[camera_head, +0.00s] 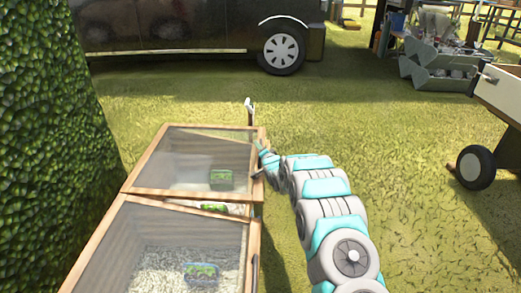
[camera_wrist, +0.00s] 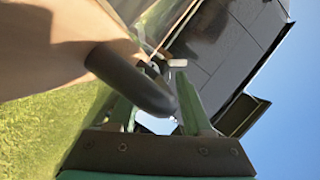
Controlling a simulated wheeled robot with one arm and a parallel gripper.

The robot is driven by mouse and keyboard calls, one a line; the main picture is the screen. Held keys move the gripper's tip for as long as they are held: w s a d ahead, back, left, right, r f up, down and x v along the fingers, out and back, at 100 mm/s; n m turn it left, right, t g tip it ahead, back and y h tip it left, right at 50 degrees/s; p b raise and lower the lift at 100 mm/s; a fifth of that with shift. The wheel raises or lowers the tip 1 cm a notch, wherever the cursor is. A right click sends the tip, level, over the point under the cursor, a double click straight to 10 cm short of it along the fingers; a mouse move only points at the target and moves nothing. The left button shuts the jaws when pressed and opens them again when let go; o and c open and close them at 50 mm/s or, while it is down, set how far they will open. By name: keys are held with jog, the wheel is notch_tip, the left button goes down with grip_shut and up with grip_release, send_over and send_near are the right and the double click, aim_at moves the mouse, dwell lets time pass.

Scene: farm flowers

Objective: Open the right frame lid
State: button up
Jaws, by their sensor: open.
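Two wooden cold frames with clear lids stand in a row. The farther frame's lid (camera_head: 160,193) has a strip of pale ground showing below its near edge; I cannot tell whether it is slightly raised. The nearer frame's lid (camera_head: 97,238) lies in front of it. My gripper (camera_head: 261,172) is at the right edge of the farther frame. In the wrist view my gripper (camera_wrist: 160,108) has its green fingers apart, with a dark rounded bar (camera_wrist: 130,78) running between them by a pale wooden edge (camera_wrist: 60,45). Contact with the bar is unclear.
A green planted box (camera_head: 221,179) is inside the farther frame, and a clear tray of greens (camera_head: 201,273) inside the nearer one. A hedge (camera_head: 45,140) borders the left. A wheeled cart (camera_head: 498,95) stands at right. The grass between is open.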

grip_shut()
dwell(0.3)
dwell(1.1)
